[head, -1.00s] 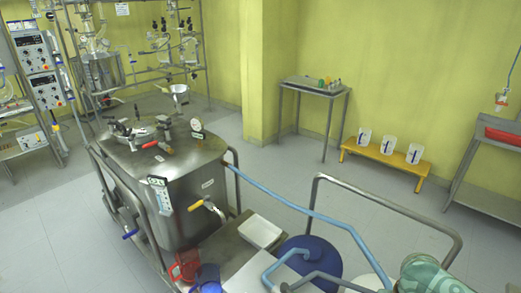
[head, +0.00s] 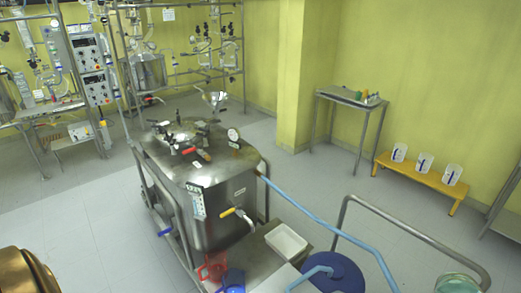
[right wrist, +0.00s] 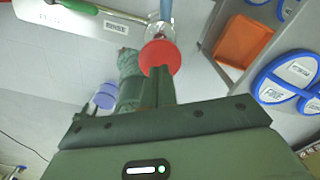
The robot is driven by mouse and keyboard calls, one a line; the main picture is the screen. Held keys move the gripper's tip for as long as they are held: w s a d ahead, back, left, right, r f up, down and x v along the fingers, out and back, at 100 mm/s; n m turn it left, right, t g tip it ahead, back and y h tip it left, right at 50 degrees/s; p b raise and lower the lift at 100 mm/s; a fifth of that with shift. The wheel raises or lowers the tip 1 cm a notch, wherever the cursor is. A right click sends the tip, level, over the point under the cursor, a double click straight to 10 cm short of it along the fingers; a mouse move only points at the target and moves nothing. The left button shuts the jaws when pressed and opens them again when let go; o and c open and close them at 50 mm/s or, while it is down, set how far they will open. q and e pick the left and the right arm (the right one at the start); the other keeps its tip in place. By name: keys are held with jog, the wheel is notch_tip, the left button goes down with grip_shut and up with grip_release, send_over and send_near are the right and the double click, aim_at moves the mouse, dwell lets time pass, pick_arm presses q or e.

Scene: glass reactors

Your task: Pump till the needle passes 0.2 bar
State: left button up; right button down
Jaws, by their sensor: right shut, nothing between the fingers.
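A small round white gauge (head: 233,134) stands on top of the steel vessel (head: 230,200) in the head view. Its needle is too small to read. In the right wrist view my right gripper (right wrist: 157,72) is shut and empty. A red disc (right wrist: 160,55) lies just beyond its fingertips, with clear glass and a blue rod behind it. I cannot tell whether the fingers touch the disc. I cannot single out a pump with certainty. My left gripper is not in view.
The vessel has a yellow-handled tap (head: 228,212), with a white tray (head: 286,241) and a blue drum (head: 332,275) close by. A yellow bench (head: 420,183) stands at the right wall. A rounded copper-coloured thing (head: 25,272) fills the lower left. Floor between is clear.

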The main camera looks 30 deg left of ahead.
jog(key=shift+f+b, duration=3.05)
jog(key=shift+f, duration=1.45)
notch_tip(320, 180, up, 9)
jog(key=p, duration=0.9)
jog(key=shift+r, duration=0.2)
jog(key=shift+f, duration=0.15)
notch_tip(320, 180, up, 6)
jog(key=p, duration=0.6)
